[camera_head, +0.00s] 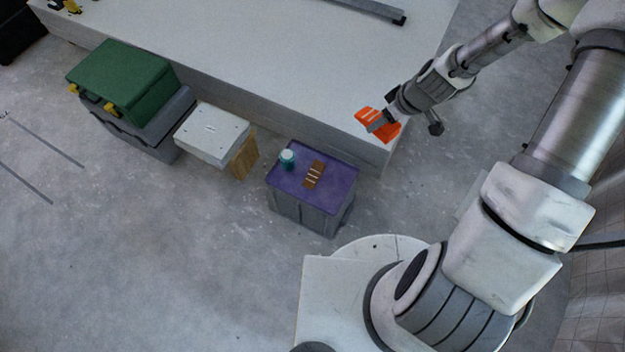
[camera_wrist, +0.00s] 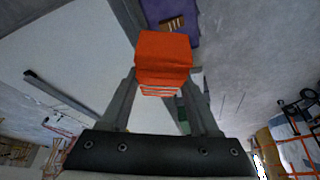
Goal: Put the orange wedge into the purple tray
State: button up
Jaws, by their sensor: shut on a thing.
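The orange wedge (camera_head: 367,117) is held in my gripper (camera_head: 384,124), above the right end of the white platform. In the wrist view the orange wedge (camera_wrist: 163,58) sits between the two fingers of my gripper (camera_wrist: 160,92), which are shut on it. The purple tray (camera_head: 334,180) is on top of a grey bin, below and to the left of my gripper in the head view. A teal-lidded jar and a brown striped block are on it. The purple tray also shows at the top of the wrist view (camera_wrist: 186,9), beyond the wedge.
The jar (camera_head: 288,158) stands at the tray's left and the brown block (camera_head: 314,174) near its middle. The white platform (camera_head: 250,60) runs behind the tray. A white box (camera_head: 212,133) and a green case (camera_head: 122,80) stand to the left. The tray's front-right part is bare.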

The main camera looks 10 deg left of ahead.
notch_tip(320, 180, down, 19)
jog(key=a+n+g+y+b, duration=0.1)
jog(key=n+g+b, duration=0.3)
jog(key=n+b, duration=0.55)
jog(key=n+g+h+b, duration=0.3)
jog(key=n+b, duration=0.7)
jog(key=n, duration=0.3)
send_over(331, 194)
jog(key=w, duration=0.2)
jog(key=f, duration=2.5)
jog(key=shift+s+d+f, duration=0.15)
jog(key=shift+s+d, duration=0.05)
jog(key=shift+d, duration=0.05)
jog(key=shift+f+b, duration=1)
jog(key=shift+f, duration=0.9)
jog(key=shift+f, duration=0.15)
jog(key=o, duration=1.4)
